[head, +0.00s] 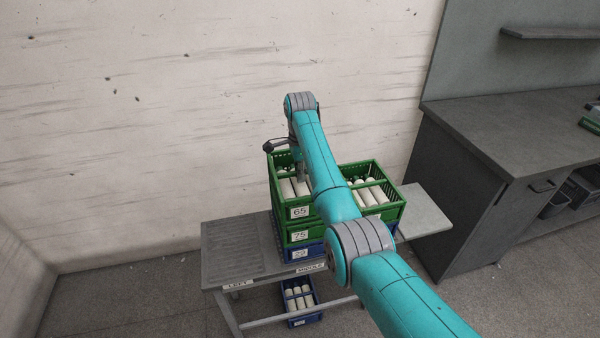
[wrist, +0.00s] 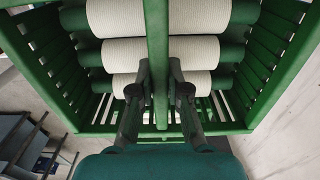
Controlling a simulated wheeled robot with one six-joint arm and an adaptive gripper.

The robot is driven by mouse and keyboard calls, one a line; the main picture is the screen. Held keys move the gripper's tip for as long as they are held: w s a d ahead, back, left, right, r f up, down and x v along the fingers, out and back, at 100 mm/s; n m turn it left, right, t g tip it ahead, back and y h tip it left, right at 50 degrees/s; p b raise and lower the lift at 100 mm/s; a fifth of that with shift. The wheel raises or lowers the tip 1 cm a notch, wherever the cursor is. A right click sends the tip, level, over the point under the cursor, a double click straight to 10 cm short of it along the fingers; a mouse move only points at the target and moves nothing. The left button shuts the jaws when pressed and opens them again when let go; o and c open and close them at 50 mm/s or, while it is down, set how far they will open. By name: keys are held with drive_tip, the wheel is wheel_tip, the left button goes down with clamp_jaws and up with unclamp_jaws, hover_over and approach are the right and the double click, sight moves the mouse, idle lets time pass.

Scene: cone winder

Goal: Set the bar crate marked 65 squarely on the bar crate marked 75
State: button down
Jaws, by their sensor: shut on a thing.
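The green bar crate marked 65 (head: 286,213) is at the top of a stack and holds white yarn rolls. The green bar crate marked 75 (head: 285,237) is right below it, and the two fronts look lined up. I cannot tell whether 65 rests fully on 75, as my arm covers part of the stack. My gripper (head: 301,178) is above crate 65. In the wrist view, my gripper (wrist: 160,95) is shut on the central bar of crate 65 (wrist: 157,40), with a finger on each side. Crate 75 is not distinguishable there.
A blue crate marked 29 (head: 314,251) is under 75. Another green crate (head: 390,214) with rolls stands to the right. The table's LEFT area (head: 228,250) is bare. A blue crate (head: 291,317) with rolls is below. A dark cabinet (head: 466,200) stands at right.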

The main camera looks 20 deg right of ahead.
drive_tip(key=shift+f, duration=0.4)
drive_tip(key=c, duration=1.1)
unclamp_jaws()
drive_tip(key=shift+f, duration=0.1)
wheel_tip(320, 180, up, 8)
drive_tip(key=shift+f, duration=0.25)
drive_tip(key=shift+s, duration=0.1)
